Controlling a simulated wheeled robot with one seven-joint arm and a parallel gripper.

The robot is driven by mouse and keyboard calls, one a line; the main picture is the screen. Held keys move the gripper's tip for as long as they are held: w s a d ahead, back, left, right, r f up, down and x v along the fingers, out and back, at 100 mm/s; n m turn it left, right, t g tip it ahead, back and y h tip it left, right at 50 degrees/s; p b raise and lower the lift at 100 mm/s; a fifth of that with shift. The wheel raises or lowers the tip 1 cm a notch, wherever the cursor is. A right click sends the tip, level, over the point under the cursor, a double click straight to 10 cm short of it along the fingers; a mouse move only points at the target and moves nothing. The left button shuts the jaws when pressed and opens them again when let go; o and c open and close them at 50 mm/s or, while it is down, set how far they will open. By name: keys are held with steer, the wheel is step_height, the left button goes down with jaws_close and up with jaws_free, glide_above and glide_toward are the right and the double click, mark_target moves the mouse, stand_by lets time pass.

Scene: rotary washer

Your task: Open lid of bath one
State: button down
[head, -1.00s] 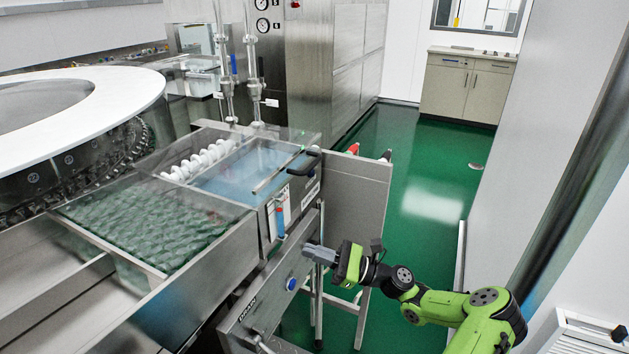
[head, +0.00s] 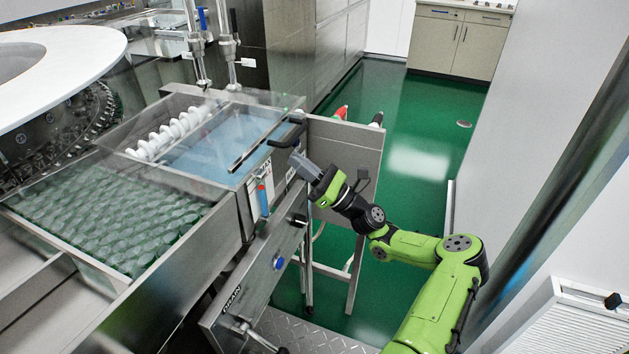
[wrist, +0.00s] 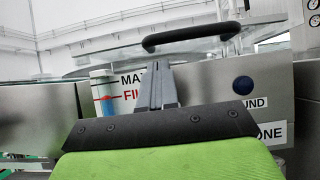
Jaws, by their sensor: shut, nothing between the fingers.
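The bath lid (head: 212,140) is a clear flat cover lying closed over the bath of bluish water and a row of white rollers. Its black handle (head: 287,132) sticks out at the front right edge; in the wrist view the handle (wrist: 190,36) is a dark bar above the fingers. My gripper (head: 299,160) is shut and empty, just below and in front of the handle, apart from it. In the wrist view my gripper (wrist: 156,72) points at the bath's front panel, which bears "MAX" and "FILL" marks and a label ending in "ONE" (wrist: 266,132).
A level gauge with red and blue (head: 262,196) is on the front panel. A blue knob (head: 278,263) and a "DRAIN" label sit lower. A steel side panel (head: 345,160) stands right of the bath. A basin with rows of green vials (head: 105,215) lies left. Green floor is free at right.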

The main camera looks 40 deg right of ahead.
steer(key=shift+w+a+r, duration=0.1)
steer(key=shift+w+r, duration=0.05)
steer(key=shift+r, duration=0.75)
steer(key=shift+r, duration=0.1)
